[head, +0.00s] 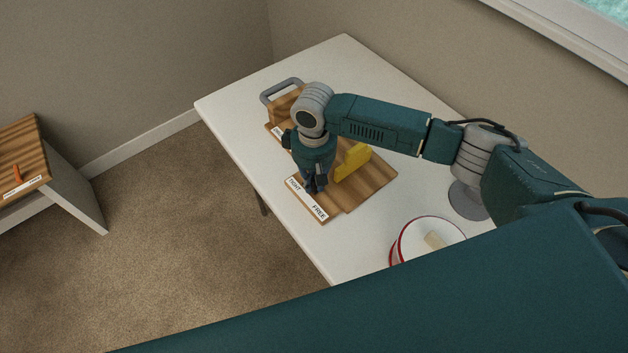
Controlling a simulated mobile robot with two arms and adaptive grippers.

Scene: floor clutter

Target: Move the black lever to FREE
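A wooden board (372,185) lies on the white table. A white label strip (306,199) along its near-left edge reads FREE at the lower right end; the word at the upper left end looks like TIGHT. My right gripper (316,188) points down over the board, just behind the label and near its middle. I cannot make out the black lever apart from the dark fingers, which cover that spot. I cannot tell whether the fingers are open or shut on it. My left gripper is not in view.
A yellow block (352,163) stands on the board right beside my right gripper. A grey handle (282,90) is at the board's far end. A red-rimmed white container (405,238) stands nearer on the table (345,60). At far left, another wooden board (22,150) carries an orange lever (17,173).

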